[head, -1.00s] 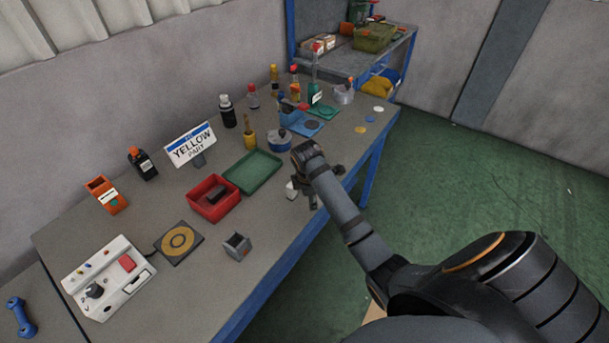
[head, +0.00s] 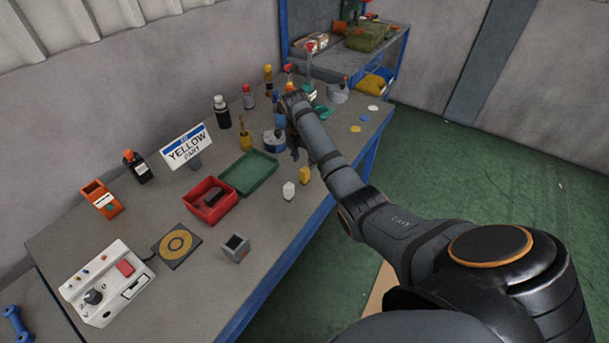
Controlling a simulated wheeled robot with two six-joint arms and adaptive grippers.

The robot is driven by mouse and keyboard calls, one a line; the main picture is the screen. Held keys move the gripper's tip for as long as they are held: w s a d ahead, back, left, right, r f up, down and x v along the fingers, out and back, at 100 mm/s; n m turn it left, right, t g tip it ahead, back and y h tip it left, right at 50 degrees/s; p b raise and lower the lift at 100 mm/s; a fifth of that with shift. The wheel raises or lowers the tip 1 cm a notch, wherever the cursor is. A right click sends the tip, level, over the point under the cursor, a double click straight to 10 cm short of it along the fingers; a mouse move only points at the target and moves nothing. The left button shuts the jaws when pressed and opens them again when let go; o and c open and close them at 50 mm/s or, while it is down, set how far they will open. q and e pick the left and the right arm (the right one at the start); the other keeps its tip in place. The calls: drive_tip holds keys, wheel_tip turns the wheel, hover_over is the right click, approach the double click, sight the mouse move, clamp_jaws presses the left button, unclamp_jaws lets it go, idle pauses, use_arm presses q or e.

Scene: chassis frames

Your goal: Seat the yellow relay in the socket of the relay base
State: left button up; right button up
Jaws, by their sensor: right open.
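The yellow relay (head: 305,174) stands on the workbench near its front edge, just right of a similar white piece (head: 289,191). The relay base, a small grey block (head: 236,249) with a dark socket in its top, sits nearer on the bench, to the lower left. The socket looks empty. My right gripper (head: 294,152) is open and empty, a little beyond the yellow relay in the picture; its fingers are small and partly hidden by my arm. My left gripper is out of view.
A red bin (head: 209,207) holding a dark piece and a green tray (head: 248,164) lie left of the relays. A control box (head: 118,296) and a disc on a dark mat (head: 189,232) are near the base. Bottles crowd the back. Bench between relays and base is clear.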

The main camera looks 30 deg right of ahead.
sight(304, 169)
drive_tip(key=shift+d+f+p, duration=0.15)
drive_tip(key=shift+f+p, duration=0.55)
drive_tip(key=shift+f, duration=2.1)
clamp_jaws()
